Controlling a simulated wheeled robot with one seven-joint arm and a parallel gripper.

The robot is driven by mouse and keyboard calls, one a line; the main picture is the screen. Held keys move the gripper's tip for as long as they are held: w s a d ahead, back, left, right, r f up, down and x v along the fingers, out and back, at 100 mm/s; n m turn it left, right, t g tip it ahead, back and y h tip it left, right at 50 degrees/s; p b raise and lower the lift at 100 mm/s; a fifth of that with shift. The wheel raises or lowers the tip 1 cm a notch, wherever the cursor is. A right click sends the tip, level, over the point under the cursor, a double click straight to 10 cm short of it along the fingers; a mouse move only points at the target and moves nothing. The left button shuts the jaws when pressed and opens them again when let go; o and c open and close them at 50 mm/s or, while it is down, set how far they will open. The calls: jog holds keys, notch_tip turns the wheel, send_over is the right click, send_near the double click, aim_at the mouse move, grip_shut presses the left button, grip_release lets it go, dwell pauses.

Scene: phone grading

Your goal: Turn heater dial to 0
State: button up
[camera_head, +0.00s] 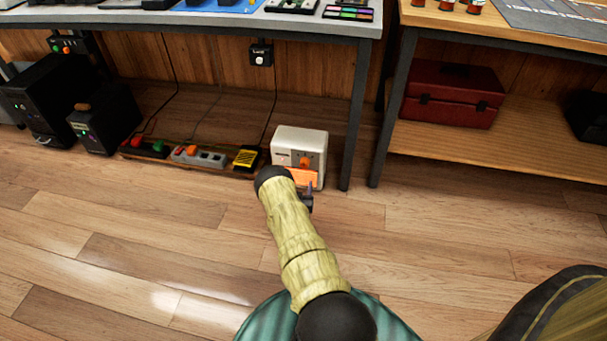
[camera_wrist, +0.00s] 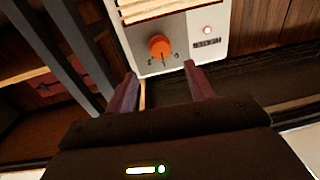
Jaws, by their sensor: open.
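The heater (camera_head: 298,143) is a small white box on the floor under the workbench, with an orange dial (camera_head: 304,163) on its front. In the wrist view the heater (camera_wrist: 188,48) appears at the top, with the orange dial (camera_wrist: 159,46) on a pale panel with marks below it. The dial's exact setting is too small to read. My gripper (camera_wrist: 157,82) is open and empty, its two fingers pointing at the panel just short of the dial. In the head view my arm hides part of the heater's lower front and most of my gripper (camera_head: 308,196).
Power strips (camera_head: 198,156) and a yellow-black item (camera_head: 246,159) lie left of the heater. Black boxes (camera_head: 104,120) stand farther left. A table leg (camera_head: 356,120) rises just right of the heater. A red toolbox (camera_head: 453,96) sits on the right shelf. The front floor is clear.

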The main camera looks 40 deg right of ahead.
aim_at(304, 167)
jog(key=b+x, duration=0.4)
jog(key=x, duration=0.4)
jog(key=shift+f, duration=0.15)
jog(key=shift+w+d, duration=0.2)
jog(key=c, duration=1)
